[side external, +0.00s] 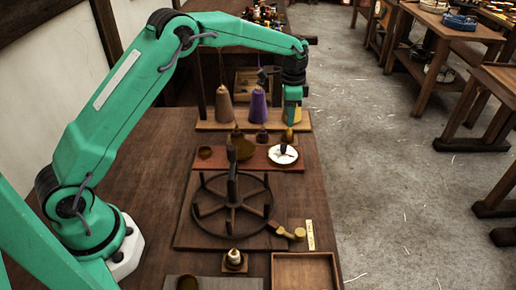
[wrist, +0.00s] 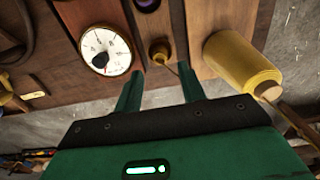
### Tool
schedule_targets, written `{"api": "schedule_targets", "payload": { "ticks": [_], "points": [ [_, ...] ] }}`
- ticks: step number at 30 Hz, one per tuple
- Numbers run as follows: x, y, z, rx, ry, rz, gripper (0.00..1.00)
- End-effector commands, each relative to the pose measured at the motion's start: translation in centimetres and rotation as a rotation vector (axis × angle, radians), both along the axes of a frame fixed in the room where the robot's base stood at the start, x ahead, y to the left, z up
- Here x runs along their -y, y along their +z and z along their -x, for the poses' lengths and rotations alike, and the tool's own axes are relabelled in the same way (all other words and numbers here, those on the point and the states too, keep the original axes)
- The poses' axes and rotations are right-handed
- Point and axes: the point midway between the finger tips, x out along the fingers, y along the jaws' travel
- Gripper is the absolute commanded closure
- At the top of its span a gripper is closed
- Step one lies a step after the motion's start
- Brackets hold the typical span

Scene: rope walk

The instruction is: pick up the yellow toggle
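The small yellow toggle (side external: 289,134) stands on the wooden rack directly below my gripper (side external: 290,122) in the side view. In the wrist view the toggle (wrist: 160,51) is a small round yellow-brown piece with a thin line running from it. It lies just beyond and roughly between the fingertips of my gripper (wrist: 159,69). The two green fingers are apart and nothing is between them. I cannot tell the exact height gap. A larger yellow thread cone (wrist: 240,66) is to the right of the toggle, and shows partly behind my gripper in the side view (side external: 297,113).
A white dial (side external: 283,155) sits left of the toggle in the wrist view (wrist: 105,50). A purple cone (side external: 258,106) and a tan cone (side external: 224,104) stand along the rack. A spoked wheel (side external: 232,205) and an open tray (side external: 304,257) lie nearer the front.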

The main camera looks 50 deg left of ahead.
Motion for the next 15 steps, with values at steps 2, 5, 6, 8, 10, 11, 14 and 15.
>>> {"api": "schedule_targets", "payload": {
  "ticks": [2, 5, 6, 8, 10, 11, 14, 15],
  "points": [
    [0.0, -0.9, 0.1, -0.003, 0.000, 0.000, 0.60],
    [0.0, -2.0, 0.1, -0.003, 0.000, 0.000, 0.60],
    [0.0, -2.4, 0.1, -0.003, 0.000, 0.000, 0.60],
    [0.0, -3.0, 0.0, -0.001, 0.000, 0.000, 0.60],
    [0.0, -3.7, 0.0, -0.001, 0.000, 0.000, 0.60],
    [0.0, -3.9, 0.0, -0.001, 0.000, 0.000, 0.60],
    [0.0, -4.7, 0.0, -0.001, 0.000, 0.000, 0.60],
    [0.0, -4.9, 0.0, -0.001, 0.000, 0.000, 0.60]
  ]
}}
